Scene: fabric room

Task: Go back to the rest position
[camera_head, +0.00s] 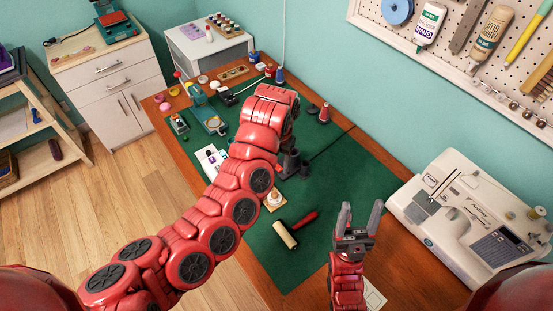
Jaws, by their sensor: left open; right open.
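My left arm reaches up from the lower left over the table and bends down at its far end. Its dark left gripper (291,168) hangs over the green mat (345,168), partly hidden by the arm. It appears empty. My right gripper (358,218) is over the front right part of the mat, with its two fingers apart and pointing away from me. Nothing is between them.
A white sewing machine (467,215) stands at the right. Small tools and bottles crowd the table's far left. A pegboard (470,45) hangs on the wall. The floor (130,190) at left looks clear.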

